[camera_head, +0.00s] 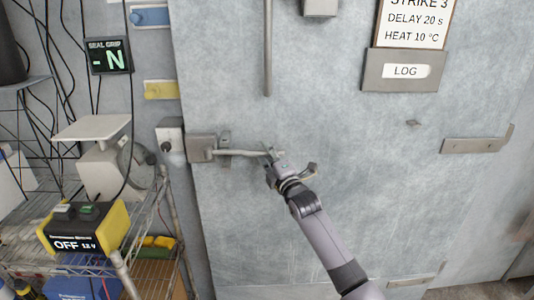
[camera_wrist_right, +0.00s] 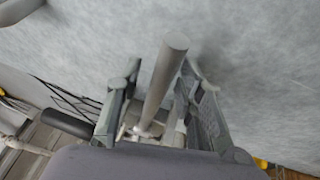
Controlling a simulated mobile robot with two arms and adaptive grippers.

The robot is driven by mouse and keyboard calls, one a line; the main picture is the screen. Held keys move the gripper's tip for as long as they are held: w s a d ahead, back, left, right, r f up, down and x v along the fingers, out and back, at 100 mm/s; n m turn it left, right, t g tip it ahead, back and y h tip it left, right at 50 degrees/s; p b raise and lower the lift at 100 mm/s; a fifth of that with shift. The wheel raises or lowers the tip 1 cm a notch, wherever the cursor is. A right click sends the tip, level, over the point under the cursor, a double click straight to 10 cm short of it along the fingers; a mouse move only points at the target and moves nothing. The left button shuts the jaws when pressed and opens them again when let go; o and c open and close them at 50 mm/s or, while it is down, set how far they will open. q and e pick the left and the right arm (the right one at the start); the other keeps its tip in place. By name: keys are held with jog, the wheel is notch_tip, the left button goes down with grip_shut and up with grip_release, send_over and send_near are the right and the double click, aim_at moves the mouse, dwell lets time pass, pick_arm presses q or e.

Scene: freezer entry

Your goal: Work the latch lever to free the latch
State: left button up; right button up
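The latch lever (camera_head: 238,152) is a grey bar running right from a metal latch block (camera_head: 201,148) at the left side of the large grey door. My right gripper (camera_head: 272,157) is at the lever's free end. In the right wrist view the lever (camera_wrist_right: 163,75) passes between the two fingers of the right gripper (camera_wrist_right: 155,95), its round end sticking out beyond them. The fingers stand apart, with a visible gap on the left; contact on the right is unclear. My left gripper is not in view.
A vertical bar (camera_head: 267,50) is on the door above the lever. A LOG holder (camera_head: 400,71) and a bracket (camera_head: 475,146) are to the right. A wire shelf with a yellow-black OFF box (camera_head: 83,230) stands at the left. A SEAL GRIP display (camera_head: 108,56) hangs above.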

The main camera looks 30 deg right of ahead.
grip_shut()
dwell(0.3)
dwell(0.5)
